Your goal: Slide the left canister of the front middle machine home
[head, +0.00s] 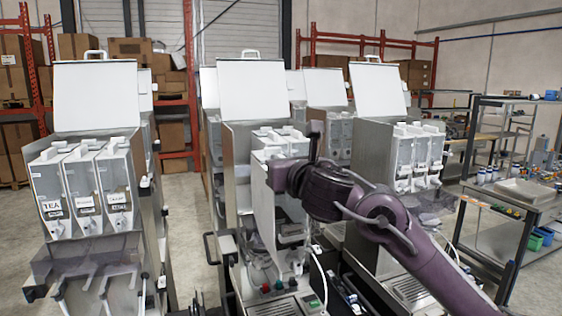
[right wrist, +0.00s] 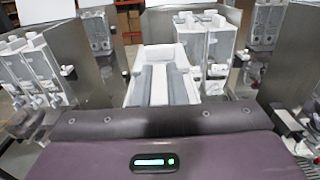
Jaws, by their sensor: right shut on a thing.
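The front middle machine (head: 238,160) stands at the centre of the head view with its white lid raised. Its left canister (head: 264,205) is a tall white box that sticks out forward of its neighbours. My right gripper (head: 282,174) is shut on this canister at its front, coming from the right. In the right wrist view the canister (right wrist: 160,60) lies straight ahead, its pale top with grey strips running toward the machine. The fingers and the canister's lower front are hidden behind my gripper body. The neighbouring canisters (right wrist: 208,45) stand farther back on its right. My left gripper is out of view.
A left machine (head: 95,190) holds several labelled canisters, and a right machine (head: 412,150) stands behind my right arm. The middle machine's metal side wall (right wrist: 90,45) stands close to the held canister's left. Shelves and a workbench (head: 500,190) are at far right.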

